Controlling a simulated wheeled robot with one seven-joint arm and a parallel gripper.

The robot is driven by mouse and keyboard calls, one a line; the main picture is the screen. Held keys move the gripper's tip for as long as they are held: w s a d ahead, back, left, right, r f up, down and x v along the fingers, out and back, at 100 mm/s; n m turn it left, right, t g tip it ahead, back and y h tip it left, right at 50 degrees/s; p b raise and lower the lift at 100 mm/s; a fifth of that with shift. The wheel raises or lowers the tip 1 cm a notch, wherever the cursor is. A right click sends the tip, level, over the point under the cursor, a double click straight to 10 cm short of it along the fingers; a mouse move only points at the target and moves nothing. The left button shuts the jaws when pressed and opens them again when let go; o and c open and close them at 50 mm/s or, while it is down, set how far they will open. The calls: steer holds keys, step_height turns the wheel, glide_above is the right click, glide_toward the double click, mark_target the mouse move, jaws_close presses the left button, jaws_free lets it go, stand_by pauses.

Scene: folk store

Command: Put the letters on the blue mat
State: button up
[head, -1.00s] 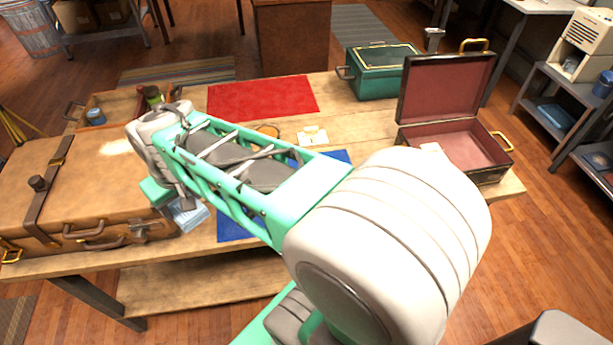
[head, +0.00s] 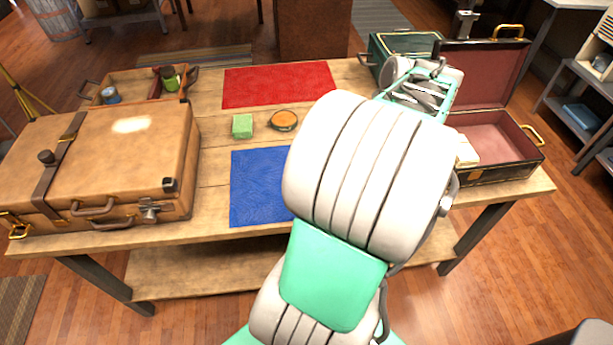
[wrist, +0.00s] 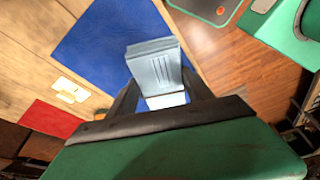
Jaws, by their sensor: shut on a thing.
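My gripper (wrist: 163,98) is shut on a pale blue bundle of letters (wrist: 152,68) in the wrist view. The bundle appears in front of the right part of the blue mat (wrist: 95,48); I cannot tell its height above it. In the head view the blue mat (head: 258,188) lies at the table's front middle, its right part hidden by my arm. My gripper and the bundle are hidden there too. A white letter (wrist: 70,90) lies on bare wood beside the mat in the wrist view. A cream, letter-like item (head: 466,150) shows at the open case's left side.
The brown suitcase (head: 100,160) stands left of the mat. A green block (head: 242,126) and an orange-topped tin (head: 284,120) sit behind the mat. The red mat (head: 278,84) lies farther back. The open dark case (head: 495,145) and a green box (head: 395,48) stand at right.

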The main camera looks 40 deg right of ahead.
steer(key=w+f, duration=0.3)
steer(key=w, duration=0.1)
steer(key=w+a+f+p, duration=0.1)
steer(key=w+f, duration=0.2)
steer(key=w, duration=0.1)
steer(key=w+f, duration=0.3)
steer(key=w, duration=0.2)
steer(key=shift+a+f+p, duration=0.3)
steer(key=shift+f+p, duration=0.05)
steer(key=shift+p, duration=0.05)
step_height(320, 180, down, 3)
steer(key=shift+d+r+p, duration=0.1)
steer(key=shift+r+p, duration=0.1)
steer(key=shift+p, duration=0.15)
steer(key=shift+f, duration=0.1)
steer(key=shift+f, duration=0.2)
steer(key=o, duration=1.4)
steer(key=shift+r, duration=0.1)
